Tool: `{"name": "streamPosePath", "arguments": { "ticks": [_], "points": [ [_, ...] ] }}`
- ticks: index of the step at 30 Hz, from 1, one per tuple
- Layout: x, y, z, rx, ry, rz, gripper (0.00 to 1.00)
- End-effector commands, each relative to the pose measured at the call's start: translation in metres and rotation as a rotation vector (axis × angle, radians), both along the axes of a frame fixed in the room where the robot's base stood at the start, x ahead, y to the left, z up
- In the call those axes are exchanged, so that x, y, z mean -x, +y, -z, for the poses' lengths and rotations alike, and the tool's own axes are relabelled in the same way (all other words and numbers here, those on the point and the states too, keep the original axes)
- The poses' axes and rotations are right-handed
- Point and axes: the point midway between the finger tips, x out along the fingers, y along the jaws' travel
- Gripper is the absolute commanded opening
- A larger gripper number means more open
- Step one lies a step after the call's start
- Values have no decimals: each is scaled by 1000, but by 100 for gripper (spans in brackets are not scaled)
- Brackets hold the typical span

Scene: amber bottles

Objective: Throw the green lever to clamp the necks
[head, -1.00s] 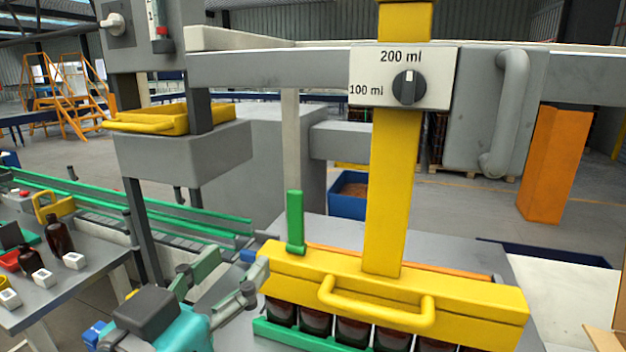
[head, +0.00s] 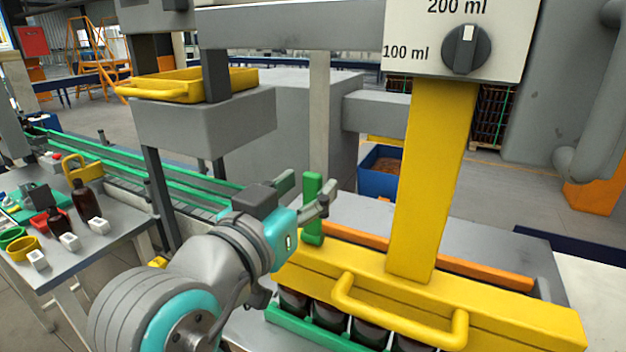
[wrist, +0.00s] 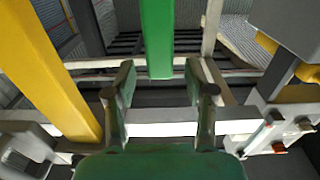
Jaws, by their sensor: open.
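The green lever (head: 312,208) stands upright at the left end of the yellow clamp bar (head: 430,298). Several amber bottles (head: 330,317) stand in a row under the bar, their necks hidden by it. My gripper (head: 307,192) is at the lever's upper part in the head view; contact cannot be told there. In the wrist view the lever (wrist: 157,40) shows ahead, centred between the fingertips of my open gripper (wrist: 163,85). The fingers look apart from it, with space on both sides.
A yellow post (head: 432,180) rises from the bar, and a yellow handle (head: 395,318) sticks out in front. A dial panel (head: 425,40) is above. A side table (head: 75,262) with bottles and small boxes stands at left.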

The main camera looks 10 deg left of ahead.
Motion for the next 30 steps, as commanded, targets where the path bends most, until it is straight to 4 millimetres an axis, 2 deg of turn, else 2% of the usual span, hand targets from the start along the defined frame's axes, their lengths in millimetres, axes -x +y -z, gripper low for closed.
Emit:
{"name": "streamPosePath", "arguments": {
  "ticks": [6, 17, 24, 30],
  "points": [
    [-21, -7, 0, 0, -1, 0, 54],
    [-25, -9, 0, 0, -1, -1, 54],
    [-25, -9, 0, 0, -1, -1, 0],
    [-24, -9, 0, 0, -1, -1, 0]
  ]
}}
